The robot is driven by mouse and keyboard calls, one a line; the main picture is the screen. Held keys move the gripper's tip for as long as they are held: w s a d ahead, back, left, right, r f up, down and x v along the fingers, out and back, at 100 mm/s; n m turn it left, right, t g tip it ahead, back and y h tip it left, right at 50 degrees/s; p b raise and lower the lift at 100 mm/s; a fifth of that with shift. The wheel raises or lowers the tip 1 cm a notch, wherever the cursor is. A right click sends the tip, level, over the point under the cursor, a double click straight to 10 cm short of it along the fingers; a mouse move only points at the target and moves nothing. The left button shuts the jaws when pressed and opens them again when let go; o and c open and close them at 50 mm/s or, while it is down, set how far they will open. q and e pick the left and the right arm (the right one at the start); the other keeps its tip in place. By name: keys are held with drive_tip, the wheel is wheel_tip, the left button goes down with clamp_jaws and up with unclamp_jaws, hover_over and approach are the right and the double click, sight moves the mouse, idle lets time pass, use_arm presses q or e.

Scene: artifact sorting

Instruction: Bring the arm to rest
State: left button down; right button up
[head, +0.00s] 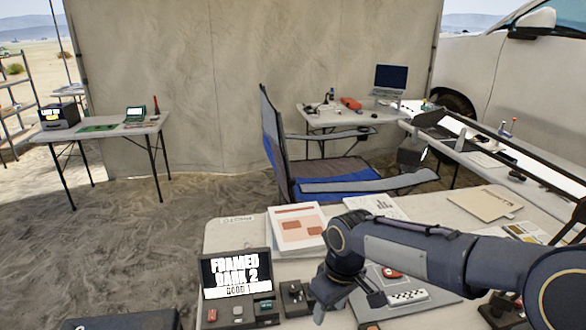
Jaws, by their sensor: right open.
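My right arm (430,250) reaches in from the right edge over the near table (235,238). Its gripper (348,302) points down at the table's front middle and is open. I see nothing held between its fingers, though the arm partly hides the space behind it. A small red object (391,272) and a black-and-white checkered scale strip (408,297) lie on a grey board just right of the gripper. My left gripper is out of view.
A screen device (237,274) with white lettering stands left of the gripper, beside a small dark control box (294,293). Papers (298,226) and a tan folder (482,203) lie further back. A blue camp chair (335,175) stands behind the table.

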drive_tip(key=s+d+r+m+t+y, duration=0.2)
drive_tip(key=s+d+r+m, duration=0.3)
drive_tip(key=s+d, duration=0.45)
drive_tip(key=s+d+m+t, duration=0.1)
drive_tip(key=s+m, duration=0.1)
drive_tip(key=s, duration=0.4)
drive_tip(key=s+d+f+m+t+p, duration=0.1)
drive_tip(key=s+d+m+t, duration=0.1)
drive_tip(key=s, duration=0.5)
drive_tip(key=shift+d+m+y, duration=0.2)
drive_tip(key=shift+m+y, duration=0.1)
drive_tip(key=shift+f, duration=0.1)
idle(0.3)
